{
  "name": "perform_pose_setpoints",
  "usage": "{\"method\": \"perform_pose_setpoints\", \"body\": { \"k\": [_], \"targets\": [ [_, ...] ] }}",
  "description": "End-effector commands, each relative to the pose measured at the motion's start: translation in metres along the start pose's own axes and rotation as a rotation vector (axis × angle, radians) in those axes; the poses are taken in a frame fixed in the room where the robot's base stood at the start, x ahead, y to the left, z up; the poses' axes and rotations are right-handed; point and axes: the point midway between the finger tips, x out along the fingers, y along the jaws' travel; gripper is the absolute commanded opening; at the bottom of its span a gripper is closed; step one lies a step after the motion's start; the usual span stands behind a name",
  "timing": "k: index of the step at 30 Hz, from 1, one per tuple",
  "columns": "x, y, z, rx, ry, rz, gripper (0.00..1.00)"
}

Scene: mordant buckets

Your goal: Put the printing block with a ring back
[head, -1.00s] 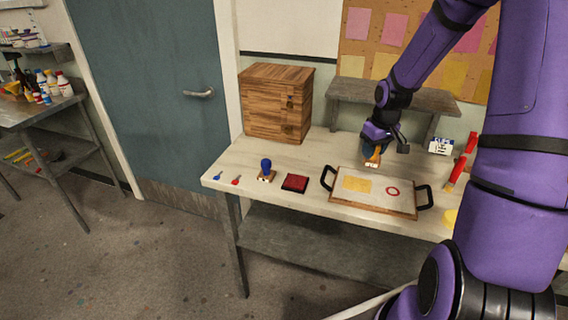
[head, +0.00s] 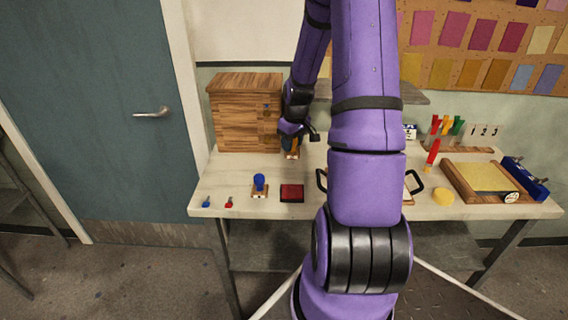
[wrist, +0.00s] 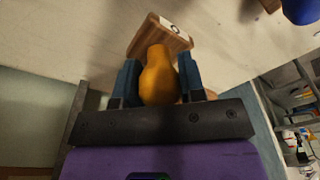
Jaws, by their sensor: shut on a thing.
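The printing block (wrist: 158,36) has an orange-yellow handle and a wooden base with a dark ring on a white patch, seen in the wrist view. My gripper (wrist: 158,78) is shut on its handle, one blue finger on each side. In the head view my gripper (head: 291,144) holds the block (head: 291,155) above the back of the table, just right of the wooden cabinet. A second block with a blue handle (head: 259,182) stands on the table in front of the cabinet. A red ink pad (head: 292,193) lies beside it.
The wooden cabinet (head: 235,115) stands at the back left of the table (head: 235,172). Two small blue and red items lie at the front left. My arm hides most of the handled tray. A yellow-topped wooden frame (head: 460,185) is at the right.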

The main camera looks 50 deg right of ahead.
Motion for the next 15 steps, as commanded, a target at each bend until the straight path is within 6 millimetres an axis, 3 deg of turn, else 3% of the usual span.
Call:
{"method": "perform_pose_setpoints", "body": {
  "k": [3, 11, 15],
  "targets": [
    [0.019, -0.001, 0.002, 0.000, -0.001, -0.001, 0.22],
    [0.037, -0.001, 0.004, -0.001, 0.000, -0.001, 0.22],
    [0.056, -0.001, 0.007, -0.001, -0.002, -0.002, 0.22]
  ]
}}
